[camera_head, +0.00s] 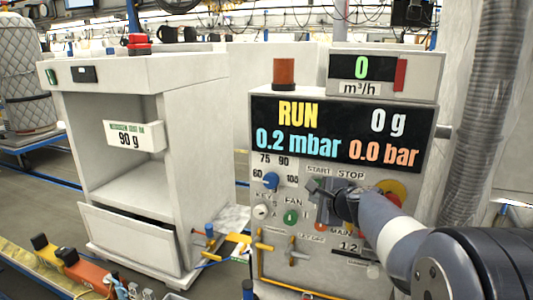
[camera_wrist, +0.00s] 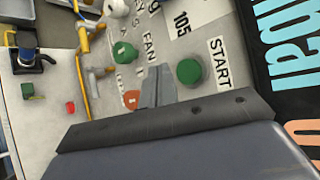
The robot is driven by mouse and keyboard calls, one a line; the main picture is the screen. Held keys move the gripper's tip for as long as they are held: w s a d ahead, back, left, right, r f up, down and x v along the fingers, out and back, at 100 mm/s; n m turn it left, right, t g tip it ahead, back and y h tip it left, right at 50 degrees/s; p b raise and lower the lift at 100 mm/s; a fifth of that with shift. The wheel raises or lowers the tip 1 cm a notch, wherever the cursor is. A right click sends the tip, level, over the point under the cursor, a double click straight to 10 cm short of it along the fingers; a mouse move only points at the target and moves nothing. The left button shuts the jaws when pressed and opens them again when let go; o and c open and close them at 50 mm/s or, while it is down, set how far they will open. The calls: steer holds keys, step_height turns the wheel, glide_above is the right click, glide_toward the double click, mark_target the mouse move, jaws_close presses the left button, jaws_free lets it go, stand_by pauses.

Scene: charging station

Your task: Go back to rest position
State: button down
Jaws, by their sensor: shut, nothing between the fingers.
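My gripper (camera_head: 318,188) is in front of the control panel (camera_head: 258,152), just below the START and STOP labels. In the wrist view its fingers (camera_wrist: 158,76) are together and empty. They are beside the green START button (camera_wrist: 188,71); whether they touch it I cannot tell. My arm reaches in from the lower right and covers part of the panel. The panel's screen (camera_head: 349,132) reads RUN, 0 g, 0.2 mbar and 0.0 bar.
A blue dial (camera_head: 271,181) and a green fan knob (camera_head: 291,217) lie left of my gripper. Yellow pipes (camera_head: 259,262) stick out below. A white cabinet (camera_head: 72,135) stands at left, its drawer (camera_head: 125,240) slightly open. A grey hose (camera_head: 484,110) runs down at right.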

steer(key=s+a+b, duration=0.1)
steer(key=s+a, duration=0.1)
steer(key=s, duration=0.3)
steer(key=shift+s+a, duration=0.15)
steer(key=shift+s, duration=0.15)
steer(key=shift+r, duration=0.1)
steer(key=shift+w, duration=0.15)
